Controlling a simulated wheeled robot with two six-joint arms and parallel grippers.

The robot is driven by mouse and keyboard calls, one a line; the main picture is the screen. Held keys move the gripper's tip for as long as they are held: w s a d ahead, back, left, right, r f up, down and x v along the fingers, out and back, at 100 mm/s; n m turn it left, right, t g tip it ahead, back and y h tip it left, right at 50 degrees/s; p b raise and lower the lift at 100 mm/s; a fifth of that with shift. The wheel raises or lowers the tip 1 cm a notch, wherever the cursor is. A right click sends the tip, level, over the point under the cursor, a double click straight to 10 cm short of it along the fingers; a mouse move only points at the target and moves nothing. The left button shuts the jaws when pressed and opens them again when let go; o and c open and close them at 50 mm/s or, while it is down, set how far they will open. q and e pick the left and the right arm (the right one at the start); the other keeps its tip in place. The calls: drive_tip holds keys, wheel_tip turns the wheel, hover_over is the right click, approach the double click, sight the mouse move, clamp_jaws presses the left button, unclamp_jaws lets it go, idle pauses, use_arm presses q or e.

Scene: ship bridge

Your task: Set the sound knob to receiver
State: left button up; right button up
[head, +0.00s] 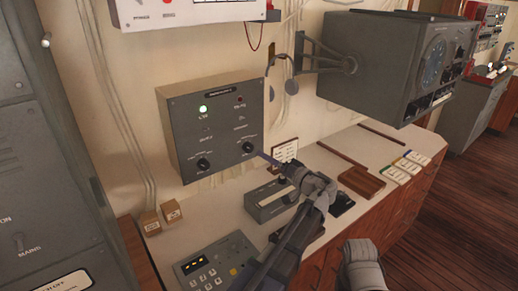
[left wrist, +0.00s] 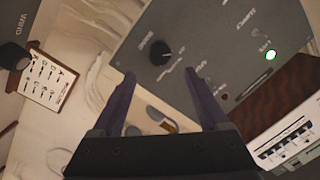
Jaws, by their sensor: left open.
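A grey control box (head: 215,125) is fixed to the wall, with a lit green lamp, a dark red lamp and two black knobs low on its front. One knob (head: 203,163) is at the lower left, the other (head: 248,147) at the lower right. Their labels are too small to read, so I cannot tell which is the sound knob. My left gripper (head: 266,158) is close to the right knob, apart from it. In the left wrist view the box appears upside down. The right knob (left wrist: 160,53) lies just beyond the open, empty fingers (left wrist: 160,80).
A small card (head: 285,151) stands on the pale counter behind my left gripper. A grey device (head: 272,199) and a keypad unit (head: 217,265) sit on the counter. A large grey instrument (head: 400,62) juts from the wall at right. Grey cabinets line the left.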

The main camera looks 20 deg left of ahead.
sight(251, 149)
use_arm(q)
drive_tip(key=x, duration=0.7)
drive_tip(key=shift+a, duration=0.3)
clamp_jaws()
idle(0.4)
